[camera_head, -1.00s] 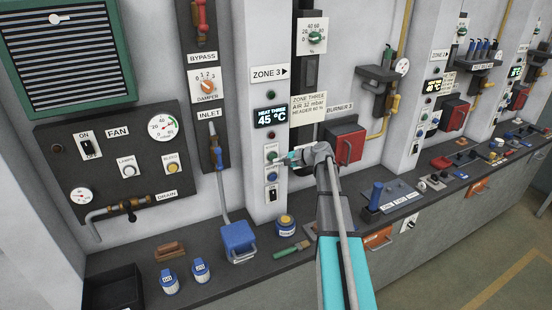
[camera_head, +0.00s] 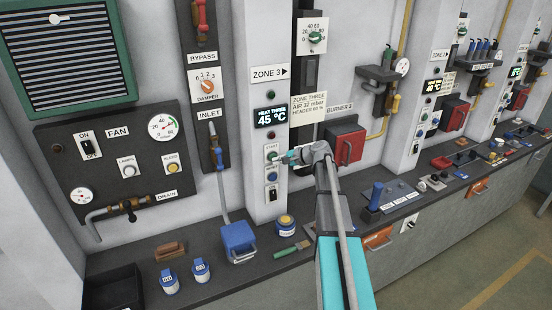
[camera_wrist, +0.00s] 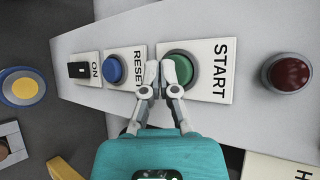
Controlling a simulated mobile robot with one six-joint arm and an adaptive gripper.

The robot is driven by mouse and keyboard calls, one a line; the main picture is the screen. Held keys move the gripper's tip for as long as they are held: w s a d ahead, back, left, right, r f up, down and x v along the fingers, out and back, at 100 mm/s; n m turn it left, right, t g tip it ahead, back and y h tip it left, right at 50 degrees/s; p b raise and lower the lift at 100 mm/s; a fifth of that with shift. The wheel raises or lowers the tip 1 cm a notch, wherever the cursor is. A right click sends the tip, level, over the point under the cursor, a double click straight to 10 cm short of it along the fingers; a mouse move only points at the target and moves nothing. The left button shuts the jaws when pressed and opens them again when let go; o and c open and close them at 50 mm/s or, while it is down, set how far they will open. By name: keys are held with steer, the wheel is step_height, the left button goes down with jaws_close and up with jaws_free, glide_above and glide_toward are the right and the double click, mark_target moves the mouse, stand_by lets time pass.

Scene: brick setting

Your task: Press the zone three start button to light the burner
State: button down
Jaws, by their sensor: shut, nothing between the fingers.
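My gripper (camera_head: 285,158) is shut and empty, at the right of the button in the head view. In the wrist view my gripper (camera_wrist: 167,73) has its tips over the button's edge, beside the RESET plate. I cannot tell whether they touch it. The burner box (camera_head: 344,146) is red.
The blue RESET button (camera_wrist: 114,69) and black ON switch (camera_wrist: 83,70) lie beside START. A dark red lamp (camera_wrist: 287,73) is on the other side. A grey counter (camera_head: 240,272) below holds a blue box (camera_head: 238,241) and several small items.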

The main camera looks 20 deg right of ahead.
steer(key=shift+w, duration=0.45)
stand_by(0.8)
steer(key=shift+s, duration=0.9)
steer(key=shift+s, duration=0.15)
steer(key=shift+s+d, duration=0.15)
steer(key=shift+s, duration=2.2)
